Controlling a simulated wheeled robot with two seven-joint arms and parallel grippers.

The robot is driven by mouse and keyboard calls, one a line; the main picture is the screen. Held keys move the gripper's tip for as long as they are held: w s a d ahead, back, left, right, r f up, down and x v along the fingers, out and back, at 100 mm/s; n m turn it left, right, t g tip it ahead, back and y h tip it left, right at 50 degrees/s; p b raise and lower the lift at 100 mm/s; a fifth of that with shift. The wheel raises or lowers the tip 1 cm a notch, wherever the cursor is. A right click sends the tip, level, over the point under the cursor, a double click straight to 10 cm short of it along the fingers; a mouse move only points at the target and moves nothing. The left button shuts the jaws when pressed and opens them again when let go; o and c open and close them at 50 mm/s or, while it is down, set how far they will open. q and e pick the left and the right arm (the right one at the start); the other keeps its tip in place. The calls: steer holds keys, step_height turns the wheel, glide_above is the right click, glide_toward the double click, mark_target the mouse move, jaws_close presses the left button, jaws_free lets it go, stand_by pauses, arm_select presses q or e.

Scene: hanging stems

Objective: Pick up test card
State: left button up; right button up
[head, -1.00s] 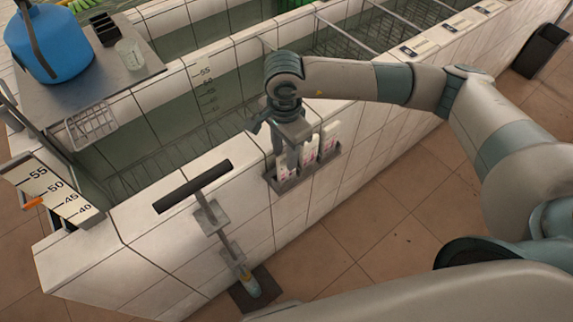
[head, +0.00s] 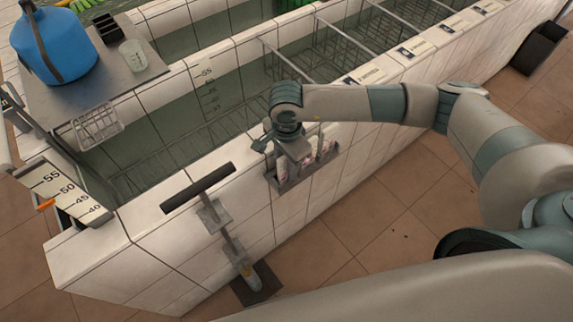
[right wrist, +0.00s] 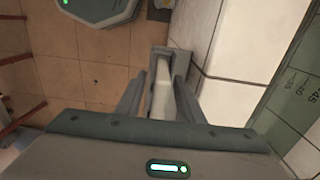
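A grey wall rack (head: 284,186) on the tiled tank side holds a few upright white cards with pink marks. One white card (head: 327,147) shows to the right of my right gripper (head: 290,166). The gripper points down over the left part of the rack and hides part of it. In the right wrist view, a pale upright piece (right wrist: 163,88), likely a card, stands between the two fingers of the right gripper (right wrist: 160,90). The fingers look apart, with a gap at the left. My left gripper is not in view.
A T-handled tool (head: 199,190) leans on the tank wall left of the rack. Water tanks with wire racks (head: 225,120) lie behind. A blue jug (head: 62,45) and beaker (head: 133,56) stand on a shelf. The tiled floor (head: 385,225) at front right is clear.

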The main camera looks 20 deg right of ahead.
stand_by(0.4)
jaws_close()
steer(key=shift+r+b, duration=0.45)
steer(key=shift+b, duration=0.1)
steer(key=r+b, duration=0.2)
steer(key=r, duration=0.1)
steer(key=shift+s, duration=0.2)
steer(key=s+r+b, duration=0.4)
steer(key=s+r, duration=0.3)
steer(key=s, duration=0.4)
steer(key=shift+s+d, duration=0.15)
steer(key=shift+d, duration=0.2)
